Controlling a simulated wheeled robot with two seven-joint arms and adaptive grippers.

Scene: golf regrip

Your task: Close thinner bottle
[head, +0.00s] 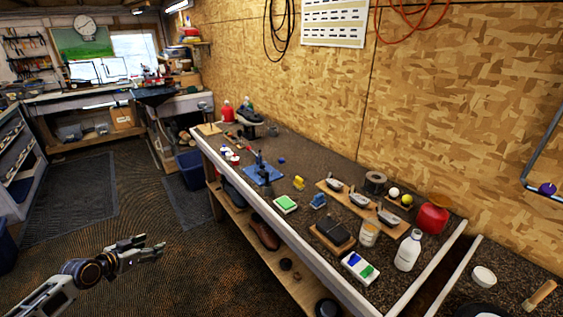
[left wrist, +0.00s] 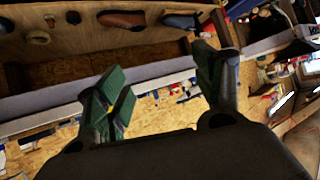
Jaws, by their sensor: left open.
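My left gripper (head: 160,246) is open and empty, held out over the floor to the left of the workbench, well apart from everything on it. In the left wrist view its two green-padded fingers (left wrist: 160,90) are spread with nothing between them. A white bottle (head: 408,251) stands upright near the right end of the bench. A red container (head: 432,217) stands just behind it, and a jar with a label (head: 369,233) is to its left. I cannot tell for certain which is the thinner bottle, or make out a loose cap. My right gripper is not in view.
The long workbench (head: 300,257) has a pale raised front edge. On it are a golf club-head board (head: 345,200), a blue vise (head: 263,172), a green pad (head: 286,203) and a white tray (head: 360,268). Shoes (head: 264,233) lie on the lower shelf. The floor around my left arm is clear.

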